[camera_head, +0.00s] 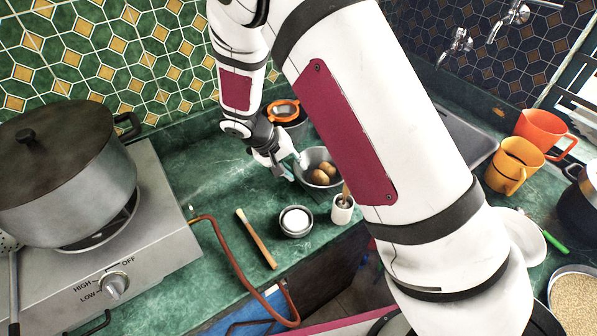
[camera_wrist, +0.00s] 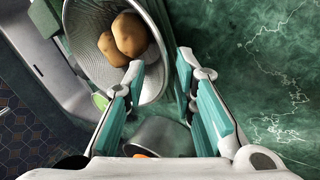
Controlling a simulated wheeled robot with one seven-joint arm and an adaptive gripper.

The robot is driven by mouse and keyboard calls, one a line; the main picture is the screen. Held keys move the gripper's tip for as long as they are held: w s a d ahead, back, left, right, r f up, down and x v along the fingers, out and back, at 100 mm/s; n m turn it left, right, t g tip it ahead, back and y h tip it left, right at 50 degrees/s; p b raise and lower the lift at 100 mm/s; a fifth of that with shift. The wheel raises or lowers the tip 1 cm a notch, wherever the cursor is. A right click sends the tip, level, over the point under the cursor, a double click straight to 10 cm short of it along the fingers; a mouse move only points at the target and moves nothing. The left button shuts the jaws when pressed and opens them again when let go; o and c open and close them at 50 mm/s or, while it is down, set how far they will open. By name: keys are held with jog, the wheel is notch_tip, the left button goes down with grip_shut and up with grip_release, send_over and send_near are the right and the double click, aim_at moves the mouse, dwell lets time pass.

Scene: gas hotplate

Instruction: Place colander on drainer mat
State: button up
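The metal colander (camera_head: 309,160) stands on the green counter with potatoes (camera_head: 324,172) in it. In the wrist view the colander (camera_wrist: 88,24) fills the upper left. My gripper (camera_head: 289,170) is at its left side in the head view. In the wrist view my gripper (camera_wrist: 160,68) is open, with a wide gap between the fingers. The right edge of the colander's rim appears between the fingertips; I cannot tell whether they touch it. A grey flat surface (camera_head: 462,137) below the taps may be the drainer mat or the sink; my arm hides part of it.
An orange strainer (camera_head: 284,108) on a dark pot stands behind my gripper. A small bowl (camera_head: 296,232), a mortar (camera_head: 343,212) and a wooden-handled tool (camera_head: 256,238) are in front. The hotplate (camera_head: 150,215) bears a large pot (camera_head: 62,178). Orange (camera_head: 543,130) and yellow (camera_head: 513,163) cups stand at right.

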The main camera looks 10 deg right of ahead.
jog(key=v, duration=0.8)
jog(key=s+d+r+y, duration=0.1)
jog(key=s+d+r, duration=0.15)
jog(key=r, duration=0.25)
jog(key=s+d+r+y, duration=0.1)
jog(key=s+d+r, duration=0.15)
jog(key=r, duration=0.35)
jog(key=s+d+r+t+y, duration=0.1)
jog(key=s+d+r, duration=0.2)
jog(key=s+r, duration=0.3)
jog(key=s+d+r+t+y, duration=0.2)
jog(key=s+d+r, duration=0.2)
jog(key=s, duration=1)
jog(key=shift+r+t+y, duration=0.3)
jog(key=shift+r, duration=0.95)
jog(key=shift+s+d, duration=0.1)
